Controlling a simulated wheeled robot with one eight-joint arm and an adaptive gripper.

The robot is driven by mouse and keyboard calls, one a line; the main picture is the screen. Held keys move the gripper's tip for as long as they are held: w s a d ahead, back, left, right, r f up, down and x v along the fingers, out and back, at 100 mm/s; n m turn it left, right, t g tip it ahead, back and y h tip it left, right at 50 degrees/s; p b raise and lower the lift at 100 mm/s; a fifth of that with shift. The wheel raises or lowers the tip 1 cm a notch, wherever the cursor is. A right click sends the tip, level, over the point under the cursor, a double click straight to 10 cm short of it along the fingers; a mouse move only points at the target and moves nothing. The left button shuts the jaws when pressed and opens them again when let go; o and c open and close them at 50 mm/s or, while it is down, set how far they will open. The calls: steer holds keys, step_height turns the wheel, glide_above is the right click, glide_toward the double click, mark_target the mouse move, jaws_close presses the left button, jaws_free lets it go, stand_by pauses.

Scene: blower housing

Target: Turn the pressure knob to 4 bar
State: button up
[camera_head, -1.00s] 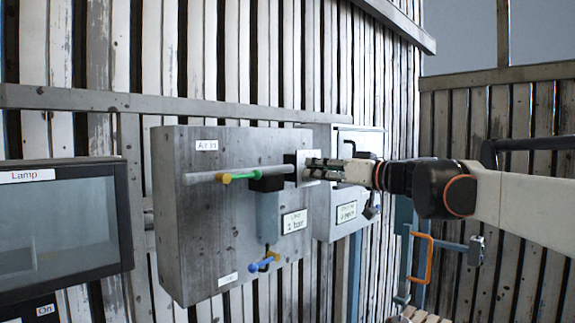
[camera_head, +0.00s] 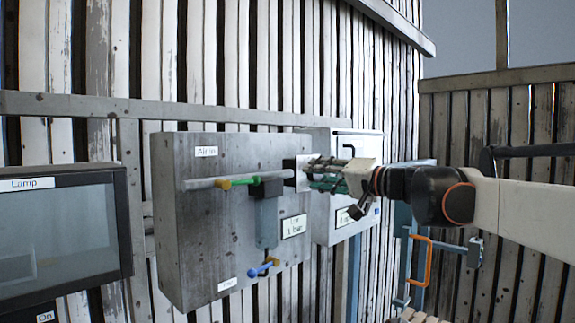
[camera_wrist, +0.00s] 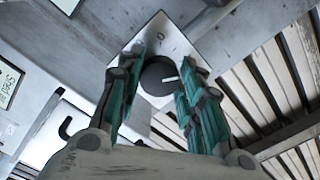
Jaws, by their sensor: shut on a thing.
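The pressure knob (camera_wrist: 158,75) is a dark round knob with a white pointer line, on a pale square plate (camera_wrist: 170,38) in the wrist view. My gripper (camera_wrist: 162,60) has its teal fingers on both sides of the knob and is shut on it. In the head view my gripper (camera_head: 318,172) reaches in from the right to the plate (camera_head: 303,172) on the grey panel's right edge, and its fingers hide the knob. A display (camera_head: 295,226) below reads about 1 bar, slightly blurred.
The grey panel (camera_head: 212,255) carries a pipe with a yellow and green handle (camera_head: 238,183) and a blue and yellow valve (camera_head: 264,267) below. A second box (camera_head: 362,143) stands behind my gripper. A lamp screen (camera_head: 60,235) is at left, an orange handle (camera_head: 422,262) at right.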

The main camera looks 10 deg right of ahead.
steer(key=m, duration=1.1)
steer(key=shift+m+p, duration=0.3)
steer(key=shift+p, duration=0.1)
stand_by(0.3)
steer(key=o, duration=1.1)
steer(key=shift+d, duration=0.1)
steer(key=shift+r, duration=0.1)
